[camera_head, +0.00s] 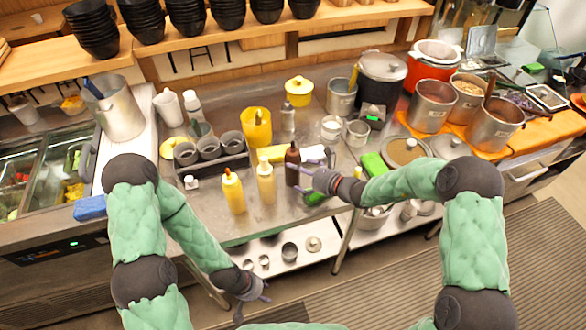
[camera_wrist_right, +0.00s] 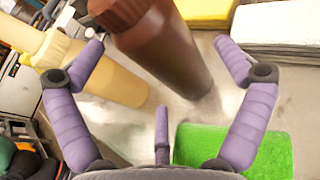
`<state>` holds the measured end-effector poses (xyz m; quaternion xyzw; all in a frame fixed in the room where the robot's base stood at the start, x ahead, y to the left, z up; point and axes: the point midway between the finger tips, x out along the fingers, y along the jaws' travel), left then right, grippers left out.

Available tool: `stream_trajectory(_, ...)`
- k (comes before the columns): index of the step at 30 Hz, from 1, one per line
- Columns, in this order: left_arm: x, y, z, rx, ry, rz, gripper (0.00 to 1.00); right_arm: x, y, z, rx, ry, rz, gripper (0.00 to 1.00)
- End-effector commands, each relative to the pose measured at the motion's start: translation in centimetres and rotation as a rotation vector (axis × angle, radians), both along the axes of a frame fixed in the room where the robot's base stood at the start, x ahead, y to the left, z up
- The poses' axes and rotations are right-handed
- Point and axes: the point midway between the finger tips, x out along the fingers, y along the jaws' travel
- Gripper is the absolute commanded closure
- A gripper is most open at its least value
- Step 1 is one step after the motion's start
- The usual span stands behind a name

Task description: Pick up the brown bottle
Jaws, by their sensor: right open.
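The brown bottle (camera_head: 292,165) stands upright on the steel counter, right of the cream bottle (camera_head: 265,183). My right gripper (camera_head: 306,176) is open just to the right of the brown bottle. In the right wrist view the brown bottle (camera_wrist_right: 170,50) lies between the spread purple fingers of my right gripper (camera_wrist_right: 158,55), and no grip on it shows. The cream bottle (camera_wrist_right: 110,75) is close behind the left finger there. My left gripper (camera_head: 252,290) hangs low in front of the counter, empty, its fingers apart.
A yellow squeeze bottle (camera_head: 233,191) stands further left. A green sponge (camera_wrist_right: 235,150) lies near my right gripper's right finger. A rack of grey cups (camera_head: 209,150) is at the left, and a lidded pan (camera_head: 407,150) is at the right. Some counter left of the bottles is bare.

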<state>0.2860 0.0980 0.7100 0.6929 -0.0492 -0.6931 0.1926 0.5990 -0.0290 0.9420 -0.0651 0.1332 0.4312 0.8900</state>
Motion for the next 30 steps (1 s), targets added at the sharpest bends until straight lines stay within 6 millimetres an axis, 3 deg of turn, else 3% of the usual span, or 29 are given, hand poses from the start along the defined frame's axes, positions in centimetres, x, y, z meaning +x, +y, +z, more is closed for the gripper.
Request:
stream_trajectory(6,0.0,0.0,-0.9,0.000,0.000,0.000,0.60,1.6,2.4,-1.2,0.000,0.000,0.002,0.00)
stream_trajectory(16,0.0,0.0,-0.9,0.000,0.000,0.000,0.60,2.0,2.9,-1.3,0.000,0.002,0.001,0.00)
stream_trajectory(17,0.0,0.0,-0.9,0.000,0.000,0.000,0.60,2.0,2.9,-1.3,0.000,0.002,0.001,0.03)
stream_trajectory(21,0.0,0.0,-0.9,0.000,0.000,0.000,0.60,2.0,2.9,-1.3,0.000,0.002,0.001,0.37)
stream_trajectory(30,0.0,0.0,-0.9,0.000,0.000,0.000,0.60,2.1,2.9,-1.2,0.000,-0.001,0.000,0.38)
